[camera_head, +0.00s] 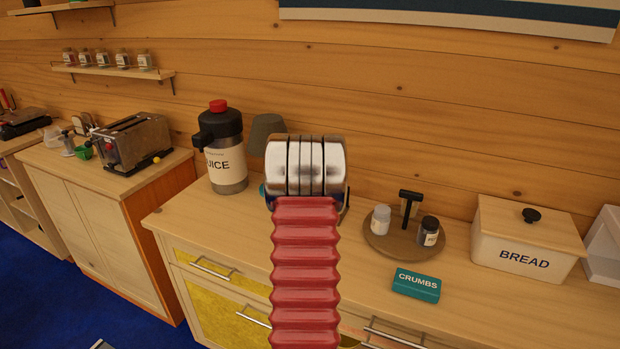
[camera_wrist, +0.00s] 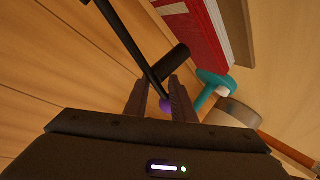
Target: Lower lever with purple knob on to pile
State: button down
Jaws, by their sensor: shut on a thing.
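In the wrist view, my gripper (camera_wrist: 159,90) has its two dark fingers on either side of a purple knob (camera_wrist: 166,105) and is shut on it. The knob is partly hidden between the fingers. A thin black lever (camera_wrist: 128,40) slants from the top edge down to the knob. A red and white stack (camera_wrist: 204,32), perhaps the pile, lies up and right of the fingers; I cannot tell whether the lever touches it. In the head view, my own arm hides the gripper, lever, knob and pile.
A short black cylinder (camera_wrist: 168,66) and a teal piece (camera_wrist: 212,84) are close to the fingers. On the counter stand a juice flask (camera_head: 226,165), a round tray (camera_head: 378,243) with shakers, a teal crumbs box (camera_head: 416,286) and a bread bin (camera_head: 525,252). The counter's front middle is mostly clear.

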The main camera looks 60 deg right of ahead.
jog(key=shift+w+a+f, duration=0.5)
jog(key=shift+w+f, duration=0.15)
jog(key=shift+f, duration=0.1)
jog(key=c, duration=1.8)
grip_release()
jog(key=shift+y, duration=0.3)
jog(key=shift+w+r, duration=0.1)
jog(key=shift+s+d+r, duration=0.1)
jog(key=shift+s+r, duration=0.1)
jog(key=shift+r, duration=0.05)
jog(key=v, duration=1.3)
jog(key=shift+a+f, duration=0.25)
jog(key=shift+a, duration=0.1)
jog(key=shift+s, duration=0.1)
